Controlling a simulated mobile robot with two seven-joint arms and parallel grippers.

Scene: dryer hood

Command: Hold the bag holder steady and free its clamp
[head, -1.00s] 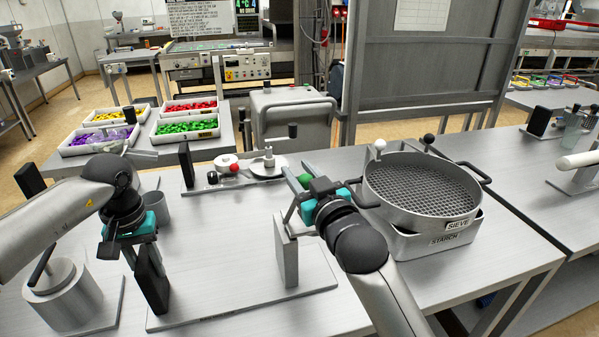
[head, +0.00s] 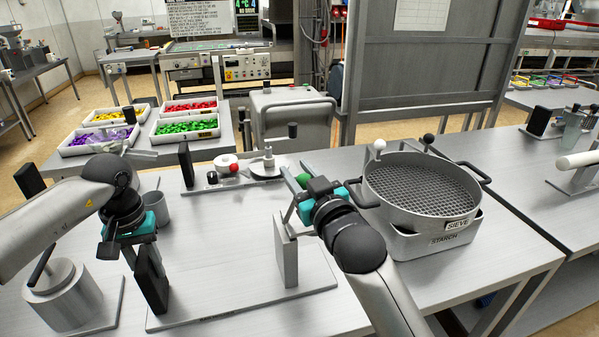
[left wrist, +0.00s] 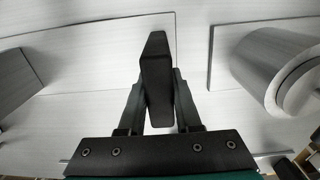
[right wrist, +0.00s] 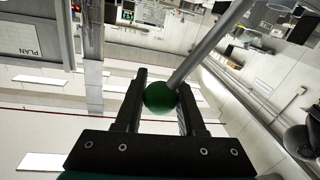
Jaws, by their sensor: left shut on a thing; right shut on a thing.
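The bag holder is a flat grey base plate (head: 235,295) at the front of the table, with a black grip block (head: 152,280) at its left end and an upright grey plate (head: 286,250) near its right end. My left gripper (head: 141,250) is shut on the black block, which stands between the fingers in the left wrist view (left wrist: 157,80). A lever with a green ball knob (right wrist: 160,97) rises by the upright plate. My right gripper (head: 297,176) is shut on the green knob. The clamp behind the upright plate is mostly hidden.
A steel sieve (head: 425,180) on a starch pan (head: 445,238) stands close to the right. A grey cylinder (head: 65,295) stands at front left, with a small cup (head: 155,207) behind. A fixture with a red knob (head: 234,168) stands behind. The table between is bare.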

